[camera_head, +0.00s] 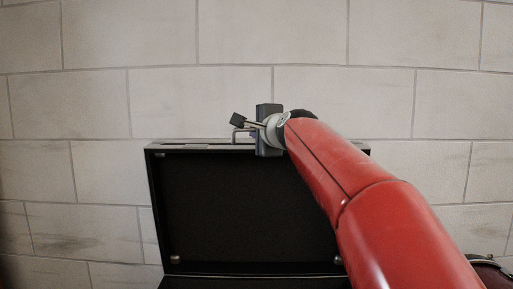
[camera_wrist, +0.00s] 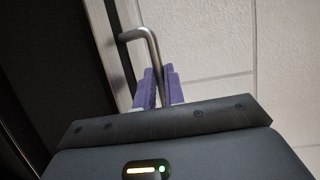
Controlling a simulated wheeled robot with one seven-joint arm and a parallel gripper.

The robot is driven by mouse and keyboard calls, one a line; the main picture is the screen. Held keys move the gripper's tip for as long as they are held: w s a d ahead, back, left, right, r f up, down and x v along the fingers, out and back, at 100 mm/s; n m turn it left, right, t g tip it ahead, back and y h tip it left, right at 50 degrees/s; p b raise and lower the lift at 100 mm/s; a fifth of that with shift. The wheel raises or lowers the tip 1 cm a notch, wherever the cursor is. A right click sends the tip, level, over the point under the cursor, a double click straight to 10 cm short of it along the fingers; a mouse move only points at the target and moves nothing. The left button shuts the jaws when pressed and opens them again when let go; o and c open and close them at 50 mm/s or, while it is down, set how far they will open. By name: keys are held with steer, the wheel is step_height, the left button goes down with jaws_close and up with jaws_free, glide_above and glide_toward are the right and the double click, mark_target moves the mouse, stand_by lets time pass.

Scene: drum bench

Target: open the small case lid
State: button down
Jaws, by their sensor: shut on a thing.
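The small case (camera_head: 160,215) is black, and its lid (camera_head: 245,205) stands raised and upright, with its dark inside facing me in the head view. A metal handle (camera_head: 236,134) sticks up from the lid's top edge. My gripper (camera_head: 254,135) is at that handle, at the top of the lid. In the wrist view the bent metal handle (camera_wrist: 143,36) runs down to the purple fingers (camera_wrist: 158,88), which are shut on it. The exact contact is partly hidden by the gripper body. The lower part of the case is mostly out of frame.
A pale block wall (camera_head: 430,110) stands behind the case. A dark red drum (camera_head: 491,268) with a metal rim shows at the lower right edge. My red arm covers the lid's right side. The space left of the case looks clear.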

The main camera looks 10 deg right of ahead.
steer(key=s, duration=0.4)
steer(key=shift+s+a+f, duration=0.1)
steer(key=shift+a+f, duration=0.3)
steer(key=c, duration=1.5)
jaws_free()
steer(key=shift+r, duration=0.1)
steer(key=s, duration=0.2)
steer(key=s+d, duration=0.1)
steer(key=s, duration=0.4)
steer(key=shift+s+d+r+b, duration=0.2)
steer(key=shift+s+r+b, duration=0.05)
steer(key=shift+s+b, duration=0.1)
